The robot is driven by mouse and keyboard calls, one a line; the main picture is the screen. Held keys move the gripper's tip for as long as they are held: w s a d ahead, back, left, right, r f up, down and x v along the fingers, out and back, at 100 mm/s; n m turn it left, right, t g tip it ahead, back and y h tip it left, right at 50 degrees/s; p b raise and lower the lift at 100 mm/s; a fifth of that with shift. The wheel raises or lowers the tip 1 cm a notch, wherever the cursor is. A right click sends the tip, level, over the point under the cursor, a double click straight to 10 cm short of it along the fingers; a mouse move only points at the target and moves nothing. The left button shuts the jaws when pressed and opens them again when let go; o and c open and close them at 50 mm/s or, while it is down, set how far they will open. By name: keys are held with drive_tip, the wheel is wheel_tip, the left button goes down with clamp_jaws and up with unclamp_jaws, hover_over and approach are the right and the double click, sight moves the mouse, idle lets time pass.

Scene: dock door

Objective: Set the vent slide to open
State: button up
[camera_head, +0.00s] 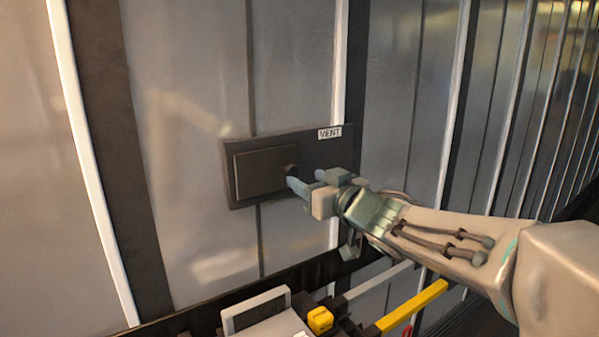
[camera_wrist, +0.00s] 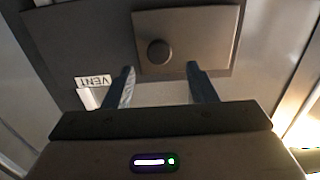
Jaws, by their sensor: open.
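The vent slide is a dark square plate (camera_head: 262,171) on the left part of a dark backing panel (camera_head: 335,151) on the wall. A white VENT label (camera_head: 329,133) is at the panel's top right. A round dark knob (camera_head: 291,169) sits at the plate's right edge; it also shows in the wrist view (camera_wrist: 159,52). My gripper (camera_head: 306,180) is in front of the panel beside the knob. In the wrist view its two fingers (camera_wrist: 163,88) are apart, with the knob beyond and between them. I cannot tell whether a fingertip touches the knob in the head view.
The wall is ribbed grey metal with white strips (camera_head: 92,165). The wall left of the panel is clear.

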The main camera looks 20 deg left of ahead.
sight(294, 171)
drive_tip(key=shift+p+x, duration=0.35)
drive_tip(key=shift+x, duration=1.95)
clamp_jaws()
drive_tip(key=shift+r, duration=0.1)
